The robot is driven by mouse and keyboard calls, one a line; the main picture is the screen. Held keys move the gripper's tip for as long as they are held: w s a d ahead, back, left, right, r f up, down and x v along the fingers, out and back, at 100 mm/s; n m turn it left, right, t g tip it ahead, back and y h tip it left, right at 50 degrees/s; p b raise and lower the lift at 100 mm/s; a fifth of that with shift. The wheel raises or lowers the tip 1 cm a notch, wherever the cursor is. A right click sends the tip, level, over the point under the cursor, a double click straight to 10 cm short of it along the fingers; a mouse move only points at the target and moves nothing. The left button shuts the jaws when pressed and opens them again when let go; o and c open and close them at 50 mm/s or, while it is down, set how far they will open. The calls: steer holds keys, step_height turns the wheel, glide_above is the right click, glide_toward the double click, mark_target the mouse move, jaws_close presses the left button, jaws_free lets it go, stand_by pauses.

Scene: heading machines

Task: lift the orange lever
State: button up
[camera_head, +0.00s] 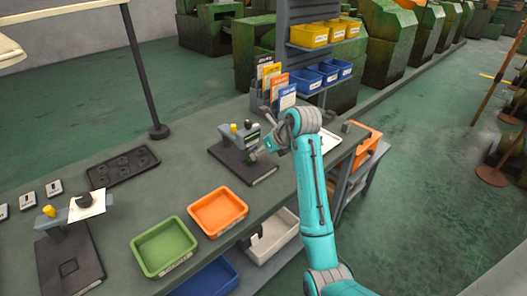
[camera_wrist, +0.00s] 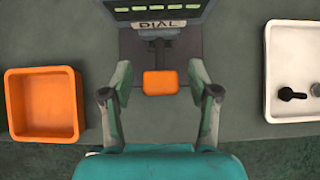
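The orange lever (camera_wrist: 160,83) shows in the wrist view as a small orange block in front of a grey device labelled DIAL (camera_wrist: 156,24). My gripper (camera_wrist: 160,76) is open, with one finger on each side of the lever and a visible gap on both sides. The lever's height relative to the fingertips is unclear. In the head view, my gripper (camera_head: 262,150) is at the front of the device (camera_head: 245,133), which stands on a dark base plate (camera_head: 228,157). I cannot make out the lever there; my arm is in the way.
An orange bin (camera_wrist: 43,73) is left of my gripper and a white tray (camera_wrist: 293,108) with small dark parts is to the right. In the head view, a green bin (camera_head: 164,246) is nearer, and a rack of cards (camera_head: 286,98) and blue bins (camera_head: 321,75) stand behind.

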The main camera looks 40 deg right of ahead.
steer(key=v, duration=0.7)
steer(key=shift+r, duration=0.2)
steer(key=shift+s, duration=0.2)
stand_by(0.3)
